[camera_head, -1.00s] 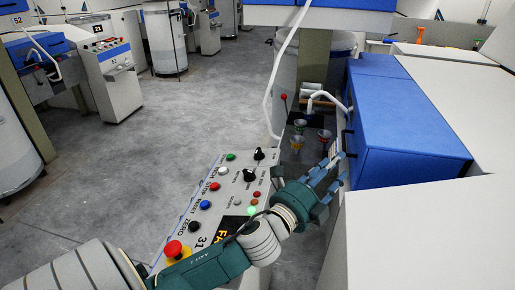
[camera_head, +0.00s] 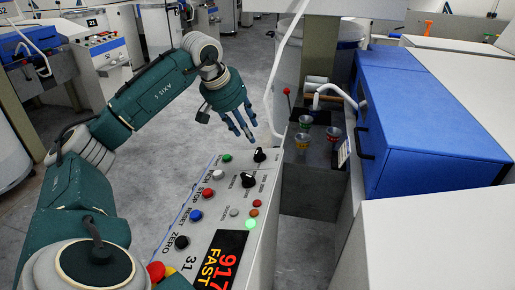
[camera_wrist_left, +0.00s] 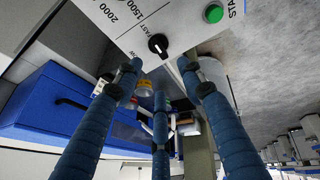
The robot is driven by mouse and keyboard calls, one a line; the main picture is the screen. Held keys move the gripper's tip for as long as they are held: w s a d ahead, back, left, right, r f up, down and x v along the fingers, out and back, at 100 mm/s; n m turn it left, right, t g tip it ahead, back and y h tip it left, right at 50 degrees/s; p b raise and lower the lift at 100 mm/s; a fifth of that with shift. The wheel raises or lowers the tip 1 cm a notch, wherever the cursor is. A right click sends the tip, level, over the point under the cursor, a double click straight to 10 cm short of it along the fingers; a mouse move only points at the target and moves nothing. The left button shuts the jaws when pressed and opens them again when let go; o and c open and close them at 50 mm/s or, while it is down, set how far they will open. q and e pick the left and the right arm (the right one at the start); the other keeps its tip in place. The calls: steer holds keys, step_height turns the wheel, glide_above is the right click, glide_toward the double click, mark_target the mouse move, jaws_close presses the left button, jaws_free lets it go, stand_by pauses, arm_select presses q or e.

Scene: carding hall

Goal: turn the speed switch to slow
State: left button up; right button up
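The speed switch is a black knob (camera_head: 259,155) at the far end of the sloping control panel (camera_head: 212,215). In the left wrist view the knob (camera_wrist_left: 158,44) sits by a FAST label and a partly hidden label ending in W. I cannot tell surely which label it points to. The panel display (camera_head: 222,262) reads FAST in orange under red digits. My left gripper (camera_head: 244,136) is above the panel's far end, left of the knob and apart from it. Its three blue fingers (camera_wrist_left: 160,85) are spread and empty. My right gripper is not in view.
A second black knob (camera_head: 248,180) and a green button (camera_head: 227,158) are close to the switch. A red mushroom button (camera_head: 157,271) is at the near end. A blue cover (camera_head: 425,125) stands right. A white hose (camera_head: 272,100) hangs behind the panel.

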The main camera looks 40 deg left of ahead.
mark_target(259, 150)
arm_select(q)
steer(key=p+x, duration=0.1)
steer(key=x, duration=0.9)
steer(key=shift+w+d+f, duration=0.1)
steer(key=shift+w+f, duration=0.05)
steer(key=shift+f, duration=0.1)
steer(key=shift+c, duration=0.5)
jaws_close()
